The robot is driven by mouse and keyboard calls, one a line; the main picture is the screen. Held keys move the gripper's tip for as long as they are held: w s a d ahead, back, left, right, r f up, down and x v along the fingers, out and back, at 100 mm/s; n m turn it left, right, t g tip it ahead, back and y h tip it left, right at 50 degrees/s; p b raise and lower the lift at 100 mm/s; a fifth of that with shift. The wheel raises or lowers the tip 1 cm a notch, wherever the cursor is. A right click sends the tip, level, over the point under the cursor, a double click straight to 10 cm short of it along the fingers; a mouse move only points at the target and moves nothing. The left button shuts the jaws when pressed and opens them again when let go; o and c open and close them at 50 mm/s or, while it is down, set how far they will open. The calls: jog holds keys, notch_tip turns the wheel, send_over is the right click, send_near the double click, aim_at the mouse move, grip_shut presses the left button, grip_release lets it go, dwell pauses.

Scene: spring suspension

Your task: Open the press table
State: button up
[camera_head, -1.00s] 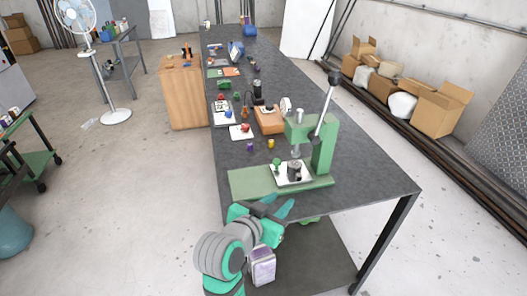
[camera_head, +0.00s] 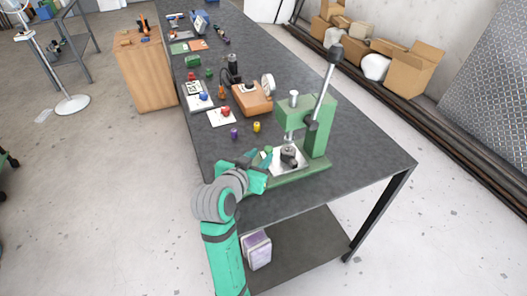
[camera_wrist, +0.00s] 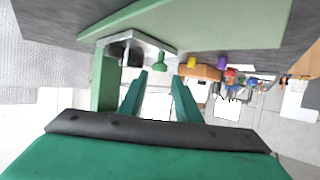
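The green arbor press (camera_head: 318,135) stands at the near end of the dark workbench, with its lever raised. Its press table is a pale plate (camera_head: 281,168) on the green base, carrying a dark cylindrical part (camera_head: 289,153). The plate's green knob (camera_wrist: 159,62) shows in the wrist view, where the scene appears upside down. My gripper (camera_wrist: 159,83) is open, its two teal fingers on either side of the knob's line and seemingly just short of it. In the head view my gripper (camera_head: 262,165) is at the plate's left side, partly hiding the knob.
A purple piece (camera_head: 234,133) and a yellow piece (camera_head: 256,127) stand on the bench beyond my gripper. An orange-brown block with a dial (camera_head: 252,98) is behind them. The bench (camera_head: 365,150) is clear right of the press.

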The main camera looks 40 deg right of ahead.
aim_at(267, 151)
jog(key=x, duration=0.4)
jog(key=shift+s+d, duration=0.15)
grip_shut()
